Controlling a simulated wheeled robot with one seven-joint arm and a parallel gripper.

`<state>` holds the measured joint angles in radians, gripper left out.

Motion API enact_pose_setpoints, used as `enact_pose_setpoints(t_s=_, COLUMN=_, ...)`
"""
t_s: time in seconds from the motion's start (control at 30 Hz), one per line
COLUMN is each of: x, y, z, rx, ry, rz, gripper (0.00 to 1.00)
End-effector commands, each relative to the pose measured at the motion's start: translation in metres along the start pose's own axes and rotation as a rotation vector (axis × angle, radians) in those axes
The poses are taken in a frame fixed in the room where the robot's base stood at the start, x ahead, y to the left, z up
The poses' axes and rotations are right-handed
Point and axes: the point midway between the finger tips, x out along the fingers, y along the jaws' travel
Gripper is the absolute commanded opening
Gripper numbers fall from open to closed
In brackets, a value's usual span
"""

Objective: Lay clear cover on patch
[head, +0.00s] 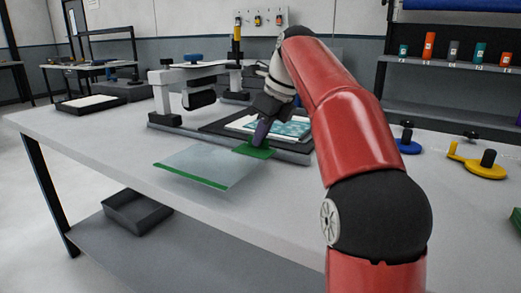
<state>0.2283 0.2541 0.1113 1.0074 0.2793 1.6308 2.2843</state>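The clear cover (200,163) is a see-through sheet with a green strip along its near edge and a green tab at its right end. My gripper (260,139), with purple fingers, meets the cover at the green tab and appears shut on it. The tab overlaps the front edge of the black tray in the picture, so the cover seems held a little above the table. The patch (291,129), blue-green with a pale pattern, lies on the black tray (218,128) just behind and right of my gripper. My arm hides part of its right side.
A white and black bridge-like device (187,77) stands at the tray's left. A blue knob (407,139) and a yellow tool (481,168) stand on the right of the table (95,128). The table's front left is clear. A black bin (138,212) sits on the lower shelf.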

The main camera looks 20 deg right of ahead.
Motion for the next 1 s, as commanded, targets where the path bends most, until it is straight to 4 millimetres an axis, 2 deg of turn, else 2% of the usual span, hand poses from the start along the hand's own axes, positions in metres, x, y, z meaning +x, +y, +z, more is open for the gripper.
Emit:
enact_pose_setpoints(t_s=0.13, x=0.025, y=0.001, z=-0.011, rx=0.001, ry=0.001, rz=0.001, gripper=0.00)
enact_pose_setpoints(t_s=0.67, x=0.034, y=0.001, z=-0.014, rx=0.000, ry=0.001, rz=0.001, gripper=0.00)
enact_pose_setpoints(t_s=0.7, x=0.033, y=0.000, z=-0.014, rx=0.000, ry=0.000, rz=0.000, gripper=0.10)
enact_pose_setpoints(t_s=0.83, x=0.033, y=0.000, z=-0.014, rx=0.000, ry=0.000, rz=0.000, gripper=0.26)
enact_pose_setpoints(t_s=1.0, x=0.033, y=0.000, z=-0.014, rx=0.000, ry=0.000, rz=0.000, gripper=0.26)
